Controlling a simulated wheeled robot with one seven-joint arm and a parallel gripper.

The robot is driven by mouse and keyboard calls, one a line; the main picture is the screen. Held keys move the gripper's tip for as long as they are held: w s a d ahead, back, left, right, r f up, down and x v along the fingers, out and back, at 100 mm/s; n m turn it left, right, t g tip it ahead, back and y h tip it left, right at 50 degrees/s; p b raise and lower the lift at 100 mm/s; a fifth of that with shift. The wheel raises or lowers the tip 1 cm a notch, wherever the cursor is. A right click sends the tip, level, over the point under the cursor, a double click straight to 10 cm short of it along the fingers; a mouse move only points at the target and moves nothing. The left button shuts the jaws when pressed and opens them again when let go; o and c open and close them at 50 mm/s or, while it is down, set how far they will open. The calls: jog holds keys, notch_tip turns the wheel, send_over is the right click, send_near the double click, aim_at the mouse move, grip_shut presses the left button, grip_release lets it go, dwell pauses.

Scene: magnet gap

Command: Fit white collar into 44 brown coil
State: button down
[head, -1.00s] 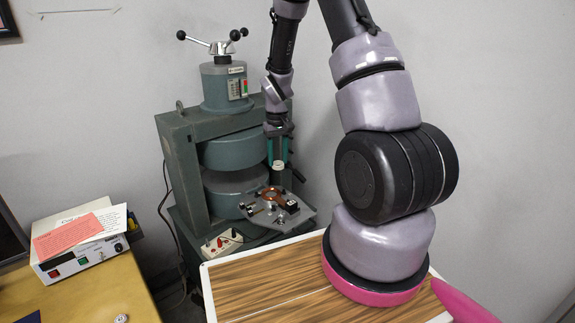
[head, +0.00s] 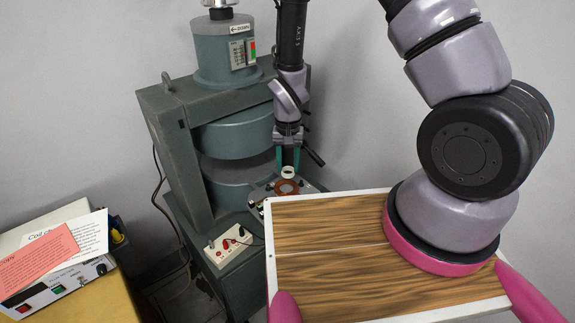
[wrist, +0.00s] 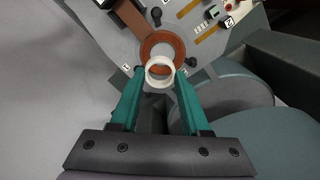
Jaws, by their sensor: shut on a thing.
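The white collar (head: 288,172) is a short ring held between the teal fingertips of my gripper (head: 287,165). In the wrist view the collar (wrist: 160,72) shows between the two fingers of my gripper (wrist: 159,82), with its open bore towards the camera. The brown coil (head: 288,187) lies flat on the grey plate just below the collar. In the wrist view the coil (wrist: 162,40) appears behind the collar, which overlaps its lower part. The collar looks apart from the coil, above it and off its centre in that view. The coil's lower edge is partly hidden by the collar.
The green-grey magnet (head: 230,135) stands directly left of my gripper. A white terminal box (head: 229,246) sits in front of the grey plate (wrist: 118,42). An instrument with papers (head: 65,255) is at the left. Black knobs and small fittings surround the coil.

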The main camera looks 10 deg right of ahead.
jog(key=shift+s+a+f, duration=0.1)
jog(key=shift+s+a, duration=0.1)
jog(key=shift+a, duration=0.05)
jog(key=shift+f, duration=2.25)
jog(key=shift+f, duration=0.55)
dwell(1.2)
jog(key=shift+c, duration=1.5)
grip_release()
notch_tip(320, 180, up, 11)
